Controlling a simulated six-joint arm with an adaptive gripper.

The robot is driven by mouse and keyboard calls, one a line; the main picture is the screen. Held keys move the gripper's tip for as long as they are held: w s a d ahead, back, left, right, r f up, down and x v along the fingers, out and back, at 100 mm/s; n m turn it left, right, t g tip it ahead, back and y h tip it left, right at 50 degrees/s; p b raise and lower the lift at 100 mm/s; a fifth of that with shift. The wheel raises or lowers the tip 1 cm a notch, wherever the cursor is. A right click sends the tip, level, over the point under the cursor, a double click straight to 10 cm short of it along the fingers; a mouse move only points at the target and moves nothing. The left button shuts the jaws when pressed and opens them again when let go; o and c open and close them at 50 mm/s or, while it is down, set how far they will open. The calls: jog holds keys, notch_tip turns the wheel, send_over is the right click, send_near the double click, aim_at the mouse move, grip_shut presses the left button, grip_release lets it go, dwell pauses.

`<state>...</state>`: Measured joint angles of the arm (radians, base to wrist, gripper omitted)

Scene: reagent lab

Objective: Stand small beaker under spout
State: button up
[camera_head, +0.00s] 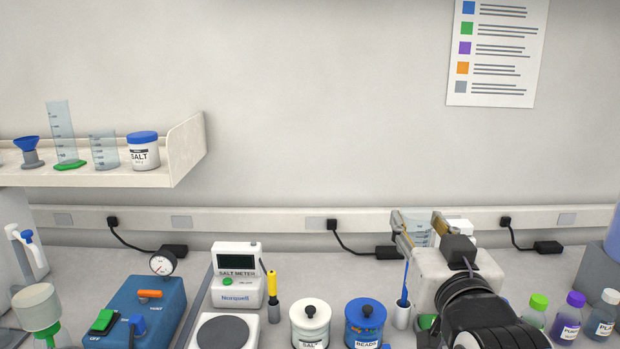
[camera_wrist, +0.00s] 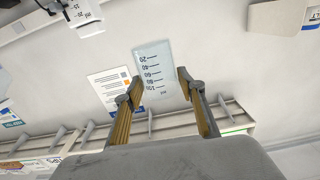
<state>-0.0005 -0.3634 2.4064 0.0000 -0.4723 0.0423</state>
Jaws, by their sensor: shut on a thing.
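My gripper (camera_head: 422,228) is raised over the right part of the bench, in front of the wall rail. It is shut on a small clear beaker (camera_head: 418,234). In the wrist view the beaker (camera_wrist: 154,68), with dark graduation marks, sits between the two fingertips (camera_wrist: 157,88). A white dispenser with a blue-handled tap (camera_head: 27,237) stands at the far left, cut by the edge. A blue container (camera_head: 601,268) is cut off at the far right. I cannot tell which has the spout.
Capped bottles (camera_head: 569,317) stand right of my arm. A shelf (camera_head: 100,178) holds glassware at the left. The bench behind the meter is mostly clear.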

dwell(0.5)
jog(key=w+d+f+m+h, duration=0.1)
jog(key=w+d+f, duration=0.1)
jog(key=d, duration=0.8)
jog(key=w+d+f+m+h, duration=0.1)
jog(key=w+d+f+h, duration=0.15)
jog(key=d, duration=0.85)
jog(key=w+d+f+m+h, duration=0.1)
jog(key=d+f, duration=0.1)
jog(key=d, duration=0.8)
jog(key=s+d+f, duration=0.4)
jog(key=d, duration=0.3)
jog(key=s+d+f, duration=0.3)
jog(key=d+f, duration=0.2)
jog(key=d, duration=0.2)
jog(key=s+d+f, duration=0.4)
jog(key=s, duration=0.3)
jog(key=s+d+f, duration=0.4)
jog(key=s+f, duration=0.1)
jog(key=s, duration=0.2)
jog(key=shift+d+f, duration=0.3)
jog(key=shift+f+y, duration=0.1)
jog(key=shift+y, duration=0.15)
jog(key=shift+f, duration=2.4)
jog(key=shift+f, duration=0.15)
